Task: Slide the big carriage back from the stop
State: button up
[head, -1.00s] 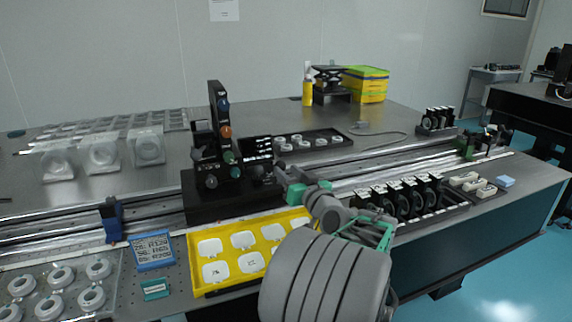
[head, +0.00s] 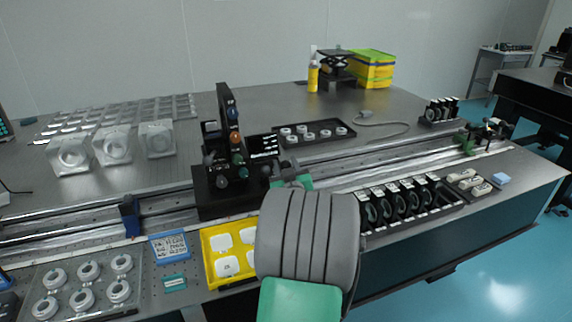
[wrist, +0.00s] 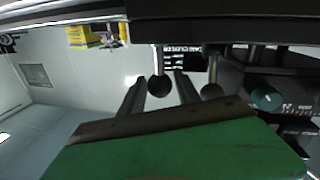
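The big carriage (head: 238,196) is a black block on the long rail, with a tall upright plate bearing coloured knobs. A blue stop (head: 130,216) stands on the rail to its left, with a gap between. My gripper is mostly hidden behind my arm in the head view; its green part shows at the carriage's right side. In the wrist view my gripper (wrist: 158,84) has two dark fingers spread apart. A round-ended post (wrist: 160,86) appears between them, and a second post (wrist: 212,90) is right of them. I cannot tell whether the fingers touch either.
A yellow tray (head: 207,262) with white pieces lies in front of the carriage. A row of black lens holders (head: 400,203) stands to the right. A black tray with small rings (head: 315,142) lies behind the rail.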

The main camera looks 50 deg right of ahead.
jog(key=shift+c, duration=0.3)
grip_shut()
dwell(1.1)
